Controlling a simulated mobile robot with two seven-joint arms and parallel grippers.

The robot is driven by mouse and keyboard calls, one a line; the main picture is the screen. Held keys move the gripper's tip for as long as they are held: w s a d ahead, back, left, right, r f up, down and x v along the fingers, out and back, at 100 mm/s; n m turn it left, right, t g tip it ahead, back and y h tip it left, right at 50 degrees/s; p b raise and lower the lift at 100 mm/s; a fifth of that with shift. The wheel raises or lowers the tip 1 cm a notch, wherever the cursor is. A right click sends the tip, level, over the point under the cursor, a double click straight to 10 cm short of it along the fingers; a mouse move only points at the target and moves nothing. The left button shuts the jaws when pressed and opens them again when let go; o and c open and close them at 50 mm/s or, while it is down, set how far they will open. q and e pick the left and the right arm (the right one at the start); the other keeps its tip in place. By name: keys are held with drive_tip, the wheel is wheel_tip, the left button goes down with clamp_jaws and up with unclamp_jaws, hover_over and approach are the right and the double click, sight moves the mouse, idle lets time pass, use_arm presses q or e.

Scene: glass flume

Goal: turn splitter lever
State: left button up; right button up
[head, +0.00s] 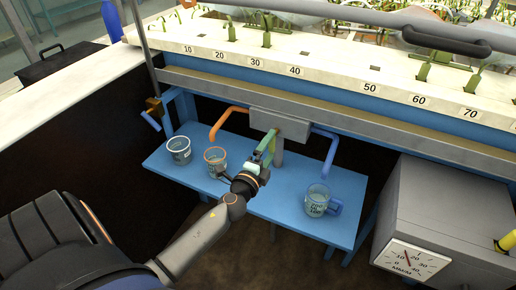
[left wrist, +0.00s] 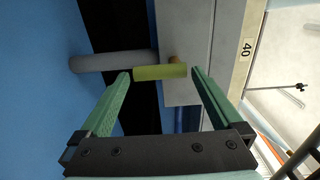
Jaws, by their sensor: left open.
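The splitter is a grey box (head: 280,123) under the flume edge, with an orange pipe (head: 228,117) on its left, a blue pipe (head: 328,150) on its right and a grey pipe (head: 278,152) below. In the left wrist view a yellow-green lever (left wrist: 160,72) stands out by the grey box (left wrist: 185,50), near the grey pipe (left wrist: 112,61). My left gripper (head: 264,148) is open in front of the splitter. Its green fingers (left wrist: 161,74) have their tips on either side of the lever, with small gaps showing. In the head view the fingers hide most of the lever. My right gripper is out of view.
A blue shelf (head: 270,205) below holds a clear cup (head: 179,150), an orange-rimmed cup (head: 215,160) and a blue-handled cup (head: 318,202). A grey box with a dial (head: 412,259) stands at right. The numbered white flume edge (head: 330,78) runs above.

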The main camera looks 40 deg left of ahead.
use_arm(q)
drive_tip(key=b+v, duration=0.1)
drive_tip(key=v, duration=0.8)
drive_tip(key=shift+s+b, duration=0.3)
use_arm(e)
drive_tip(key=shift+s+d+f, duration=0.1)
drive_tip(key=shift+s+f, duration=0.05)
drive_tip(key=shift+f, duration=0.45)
use_arm(q)
drive_tip(key=shift+d, duration=0.1)
drive_tip(key=s+d+f+n+g+h, duration=0.35)
drive_tip(key=s+d+f+n, duration=0.25)
drive_tip(key=d+f, duration=0.3)
drive_tip(key=s+d+f+n+g+h, duration=0.3)
drive_tip(key=s+d+f+n+g, duration=0.25)
drive_tip(key=d+f, duration=0.3)
drive_tip(key=s+a+r+n+p, duration=0.1)
drive_tip(key=s+r+n+p, duration=0.1)
drive_tip(key=r+p, duration=0.8)
drive_tip(key=s+p, duration=0.1)
drive_tip(key=p, duration=0.3)
drive_tip(key=shift+s+r+t, duration=0.15)
drive_tip(key=shift+r+t, duration=0.25)
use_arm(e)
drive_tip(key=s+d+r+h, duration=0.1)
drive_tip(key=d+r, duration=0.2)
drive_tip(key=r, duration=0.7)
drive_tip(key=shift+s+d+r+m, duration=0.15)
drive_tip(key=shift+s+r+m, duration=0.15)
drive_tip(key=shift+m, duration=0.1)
